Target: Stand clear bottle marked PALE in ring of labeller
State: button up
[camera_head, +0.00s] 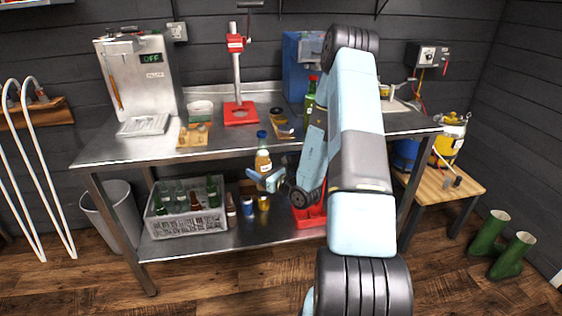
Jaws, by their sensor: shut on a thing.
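A clear bottle (263,160) with amber contents and a blue cap is upright in my gripper (267,181), in front of the bench's front edge. My gripper is shut around its lower part. Any lettering on the bottle is too small to read. A small wooden device with dark round parts (282,125) sits on the bench top behind and right of the bottle. It may be the labeller, but its ring is not clear at this size. My arm hides part of the bench to the right.
On the steel bench (350,128) stand a red press (240,112), a wooden block (193,135), a green bottle (309,100) and a blue box (297,75). A grey crate of bottles (187,220) and cans (248,206) stand on the lower shelf.

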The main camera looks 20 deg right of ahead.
jog(key=w+a+f+n+y, duration=0.1)
jog(key=w+a+f, duration=0.2)
jog(key=a+f, duration=0.1)
jog(key=shift+w+a+g, duration=0.3)
jog(key=shift+a, duration=0.4)
jog(key=shift+f, duration=0.15)
